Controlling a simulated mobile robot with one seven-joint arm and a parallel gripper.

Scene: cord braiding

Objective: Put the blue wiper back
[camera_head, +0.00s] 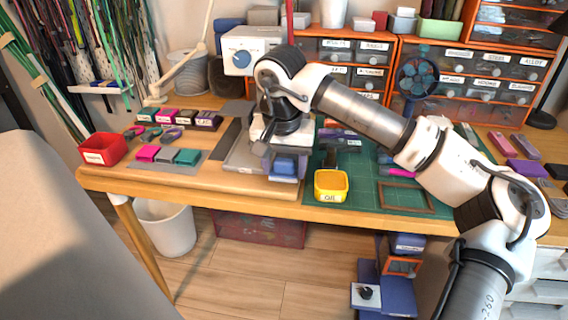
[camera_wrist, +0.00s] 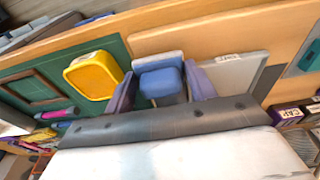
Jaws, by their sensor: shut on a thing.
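The blue wiper (camera_head: 284,166) is a small blue block with a paler base. It is at the front of the table, beside the grey tray. It also shows in the wrist view (camera_wrist: 160,82), between the two purple fingers. My gripper (camera_head: 283,160) is shut on it; in the wrist view my gripper (camera_wrist: 161,88) has a finger on each side of the block. I cannot tell whether the wiper touches the table. A grey mat (camera_head: 136,164) at the left bears a pink block (camera_head: 148,153), a second pinkish block (camera_head: 166,155) and a teal block (camera_head: 187,157).
A labelled grey tray (camera_wrist: 236,68) lies close beside the wiper. A yellow bin (camera_head: 330,186) stands on the green cutting mat (camera_head: 372,192) to the right. A red bin (camera_head: 103,149) stands at the far left. Several small labelled boxes (camera_head: 180,117) stand behind the blocks.

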